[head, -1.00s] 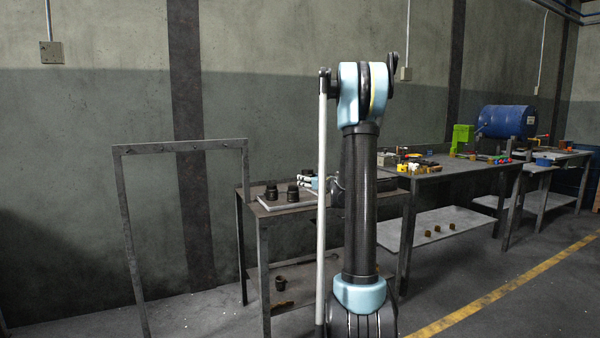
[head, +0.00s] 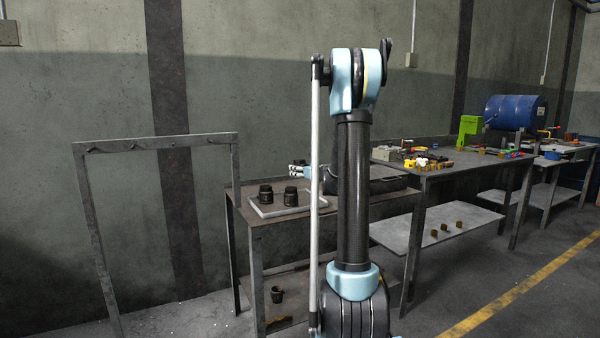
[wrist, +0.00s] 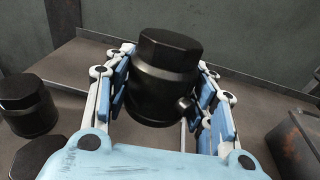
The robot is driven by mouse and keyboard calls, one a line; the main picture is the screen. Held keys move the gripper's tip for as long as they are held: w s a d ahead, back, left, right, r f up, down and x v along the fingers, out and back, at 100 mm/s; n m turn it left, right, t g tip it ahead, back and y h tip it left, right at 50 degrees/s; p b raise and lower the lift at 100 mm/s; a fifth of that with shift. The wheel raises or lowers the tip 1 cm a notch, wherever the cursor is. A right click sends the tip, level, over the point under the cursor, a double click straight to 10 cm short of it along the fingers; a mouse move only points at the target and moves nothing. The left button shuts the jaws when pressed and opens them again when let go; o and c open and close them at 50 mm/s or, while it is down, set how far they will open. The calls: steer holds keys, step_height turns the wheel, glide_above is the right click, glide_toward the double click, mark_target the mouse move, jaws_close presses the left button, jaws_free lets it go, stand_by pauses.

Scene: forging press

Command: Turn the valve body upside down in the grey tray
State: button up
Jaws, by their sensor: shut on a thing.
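A black valve body (wrist: 165,85) with a hexagonal end facing up and a short side stub is held between the blue and white fingers of my gripper (wrist: 166,92). Two dark hexagon-topped bodies also show at the left in the wrist view, one farther (wrist: 27,104) and one nearer (wrist: 38,158).
A rusty open box (wrist: 297,145) stands at the right in the wrist view. An empty metal frame (head: 155,143) stands left of the table. A dark part (head: 277,295) sits on the lower shelf. The right-hand table (head: 430,172) holds several small coloured things.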

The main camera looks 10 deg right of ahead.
mark_target(301, 196)
steer(key=shift+d+f, duration=0.15)
steer(key=shift+f, duration=4.45)
steer(key=o, duration=1.6)
